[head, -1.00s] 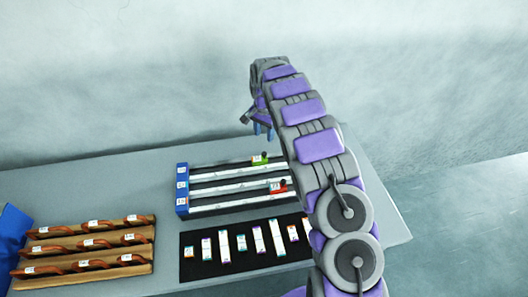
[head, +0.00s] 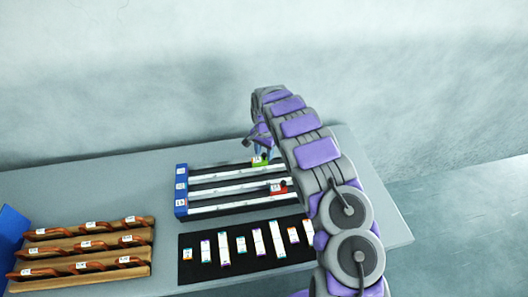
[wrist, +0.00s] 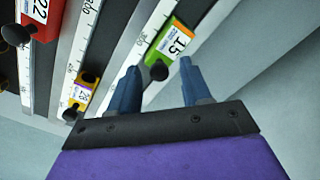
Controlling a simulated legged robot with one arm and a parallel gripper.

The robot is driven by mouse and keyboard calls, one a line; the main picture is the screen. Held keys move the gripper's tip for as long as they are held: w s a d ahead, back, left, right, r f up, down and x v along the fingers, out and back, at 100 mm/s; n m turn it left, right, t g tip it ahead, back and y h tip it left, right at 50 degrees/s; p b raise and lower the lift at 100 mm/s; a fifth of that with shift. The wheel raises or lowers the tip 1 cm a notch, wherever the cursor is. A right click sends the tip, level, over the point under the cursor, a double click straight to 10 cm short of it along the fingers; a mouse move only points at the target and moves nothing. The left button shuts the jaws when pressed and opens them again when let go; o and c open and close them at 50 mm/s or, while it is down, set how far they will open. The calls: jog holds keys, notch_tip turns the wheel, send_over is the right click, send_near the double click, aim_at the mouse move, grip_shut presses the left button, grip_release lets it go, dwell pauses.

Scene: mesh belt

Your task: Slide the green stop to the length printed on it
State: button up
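The green stop (head: 259,161) sits on the far rail of the rack in the head view. In the wrist view the green stop (wrist: 172,38) shows a white label reading 15 and a black knob at its near end. My gripper (wrist: 159,64) is open, its two blue fingers apart. The knob appears between the fingertips in the picture; I cannot tell whether they touch it. In the head view my gripper (head: 262,149) is just above the green stop, and my arm hides the right part of the rails.
A red stop (head: 277,187) sits on a nearer rail; the wrist view also shows a yellow stop (wrist: 79,97). The rails have printed scales and a blue end block (head: 181,190). A black mat (head: 210,276) with labelled strips and a wooden rack (head: 140,276) with handles lie nearer.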

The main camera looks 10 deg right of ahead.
grip_shut()
jog(key=shift+a, duration=0.1)
dwell(0.4)
jog(key=shift+a+r+p, duration=0.1)
jog(key=shift+a+p, duration=0.35)
jog(key=shift+a, duration=2.6)
jog(key=shift+c, duration=1.4)
grip_release()
jog(key=shift+d, duration=0.15)
jog(key=o, duration=0.3)
jog(key=shift+d, duration=0.25)
notch_tip(320, 180, up, 17)
jog(key=shift+r+p, duration=0.1)
jog(key=shift+p, duration=0.9)
jog(key=shift+c, duration=0.2)
